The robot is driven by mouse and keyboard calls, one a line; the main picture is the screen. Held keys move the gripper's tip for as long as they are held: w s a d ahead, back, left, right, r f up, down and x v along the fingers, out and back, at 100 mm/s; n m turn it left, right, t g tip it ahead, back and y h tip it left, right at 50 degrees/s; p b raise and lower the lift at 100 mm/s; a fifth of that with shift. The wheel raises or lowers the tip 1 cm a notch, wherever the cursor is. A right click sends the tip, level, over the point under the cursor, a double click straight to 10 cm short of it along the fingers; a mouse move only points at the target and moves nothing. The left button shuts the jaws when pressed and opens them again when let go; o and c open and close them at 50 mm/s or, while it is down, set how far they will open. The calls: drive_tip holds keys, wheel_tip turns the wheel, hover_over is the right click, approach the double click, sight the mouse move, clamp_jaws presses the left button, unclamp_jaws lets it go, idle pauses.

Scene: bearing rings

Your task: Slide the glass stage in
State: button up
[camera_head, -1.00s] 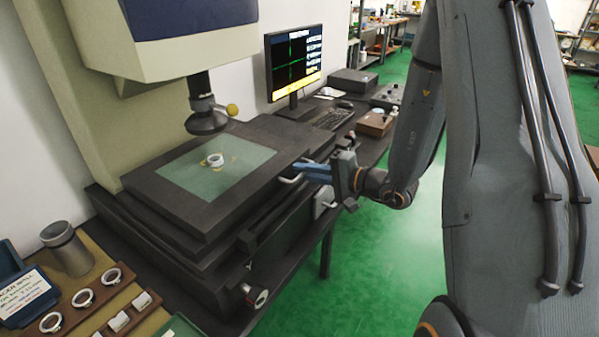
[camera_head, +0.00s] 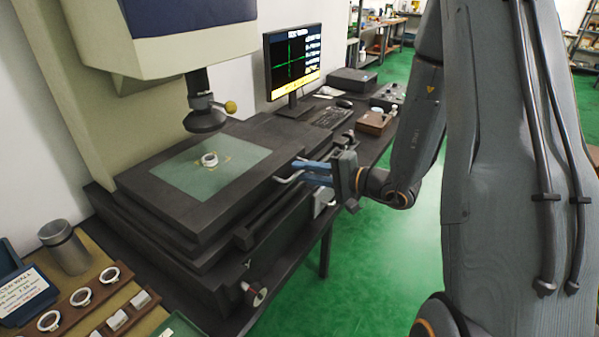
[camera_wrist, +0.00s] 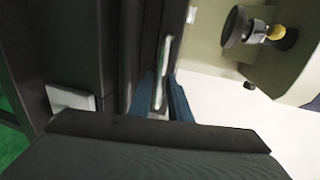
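The glass stage is a dark flat plate (camera_head: 195,215) with a pale green glass window (camera_head: 185,176), under the lens of the measuring machine. A white metal ring (camera_head: 209,159) lies on the glass. A bar handle (camera_head: 287,180) sticks out from the stage's right side and shows in the wrist view (camera_wrist: 161,72) as an upright bright bar. My gripper (camera_head: 303,171) has blue fingers, one on each side of this handle. In the wrist view my gripper (camera_wrist: 162,92) looks shut on the bar. The finger contact itself is partly hidden.
The lens (camera_head: 206,117) hangs above the glass with a yellow knob beside it. A monitor (camera_head: 293,60) and keyboard (camera_head: 331,117) stand behind. A rack of rings (camera_head: 80,297) and a metal cup (camera_head: 64,245) are at front left. Green floor lies open at right.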

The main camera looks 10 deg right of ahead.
drive_tip(key=b+v, duration=0.1)
drive_tip(key=v, duration=0.5)
drive_tip(key=shift+s, duration=0.15)
idle(1.4)
